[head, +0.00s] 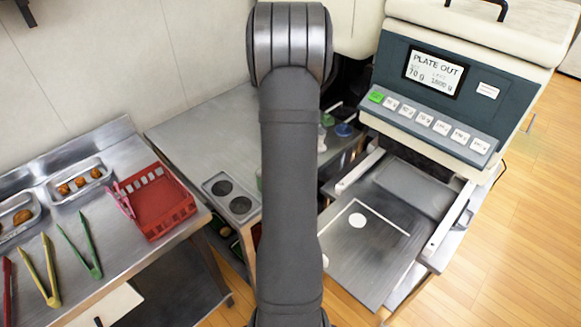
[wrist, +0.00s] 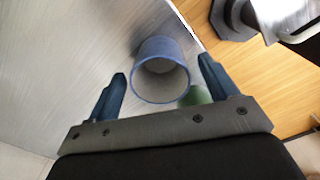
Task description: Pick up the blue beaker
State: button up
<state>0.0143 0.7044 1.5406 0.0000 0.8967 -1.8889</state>
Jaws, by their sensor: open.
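The blue beaker (wrist: 162,48) shows in the wrist view, its round open mouth facing the camera. It appears empty. My gripper (wrist: 161,68) is open, with one dark blue finger on each side of the beaker. Gaps show between the beaker and both fingers, and I cannot tell how far its rim is below the fingertips. In the head view my arm hides most of the gripper area. A small blue round thing (head: 343,130) shows just right of the arm there; I cannot tell if it is the beaker.
A green round thing (wrist: 196,96) is partly hidden beside the beaker, near the right finger. The steel counter (head: 200,130) has two round holes. A red basket (head: 155,203) and several tongs lie on the left table. A plate-out machine (head: 450,80) stands at right.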

notch_tip(320, 180, down, 2)
jog(key=shift+f, duration=0.1)
jog(key=c, duration=1)
jog(key=shift+c, duration=0.2)
